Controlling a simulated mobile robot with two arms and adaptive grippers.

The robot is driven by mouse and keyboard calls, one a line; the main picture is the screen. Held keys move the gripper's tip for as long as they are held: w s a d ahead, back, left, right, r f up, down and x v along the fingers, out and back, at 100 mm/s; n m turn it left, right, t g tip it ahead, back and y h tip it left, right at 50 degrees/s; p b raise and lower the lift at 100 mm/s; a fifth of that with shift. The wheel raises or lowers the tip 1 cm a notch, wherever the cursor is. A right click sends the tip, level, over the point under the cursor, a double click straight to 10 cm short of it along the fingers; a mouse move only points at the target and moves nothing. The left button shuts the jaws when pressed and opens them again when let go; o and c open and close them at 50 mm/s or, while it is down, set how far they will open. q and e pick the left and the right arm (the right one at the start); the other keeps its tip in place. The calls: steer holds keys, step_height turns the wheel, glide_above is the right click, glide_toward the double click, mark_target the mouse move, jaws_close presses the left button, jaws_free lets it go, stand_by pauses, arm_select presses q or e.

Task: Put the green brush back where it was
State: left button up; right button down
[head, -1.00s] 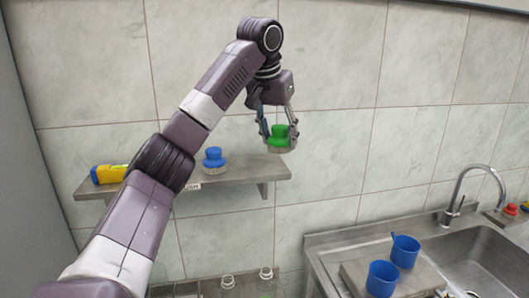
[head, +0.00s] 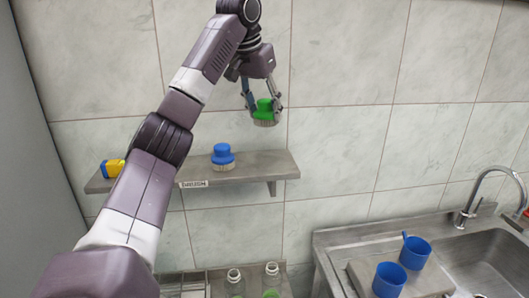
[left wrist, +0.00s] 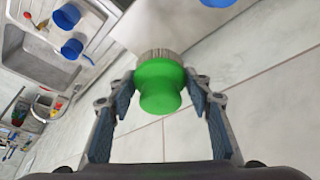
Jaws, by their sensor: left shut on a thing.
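The green brush (head: 264,108) has a green knob and pale bristles pointing down. My left gripper (head: 263,103) is shut on it and holds it in the air, above the right part of the wall shelf (head: 240,171). The left wrist view shows the green brush (left wrist: 160,84) between the two fingers of my left gripper (left wrist: 160,82). A blue brush (head: 222,157) stands upright on the shelf, left of the green one. A label (head: 193,184) is on the shelf's front edge. My right gripper is in neither view.
A yellow and blue item (head: 111,168) lies at the shelf's left end, partly behind my arm. Glass bottles (head: 272,276) stand below the shelf. Two blue cups (head: 389,279) stand beside the sink (head: 490,255). The shelf right of the blue brush is clear.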

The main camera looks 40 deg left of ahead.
arm_select(q)
step_height(320, 180, down, 7)
steer(key=shift+f, duration=0.2)
steer(key=shift+f+p, duration=0.4)
steer(key=shift+f, duration=1.85)
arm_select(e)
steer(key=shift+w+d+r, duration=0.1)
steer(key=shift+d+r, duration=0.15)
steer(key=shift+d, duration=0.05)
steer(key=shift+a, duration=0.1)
arm_select(q)
steer(key=shift+d+f, duration=0.1)
steer(key=shift+f, duration=0.05)
steer(key=o, duration=1.1)
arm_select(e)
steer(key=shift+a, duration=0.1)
arm_select(q)
steer(key=b+v, duration=0.2)
steer(key=v, duration=0.3)
steer(key=shift+w, duration=0.1)
steer(key=p+v, duration=0.1)
steer(key=v, duration=0.6)
steer(key=shift+p, duration=0.35)
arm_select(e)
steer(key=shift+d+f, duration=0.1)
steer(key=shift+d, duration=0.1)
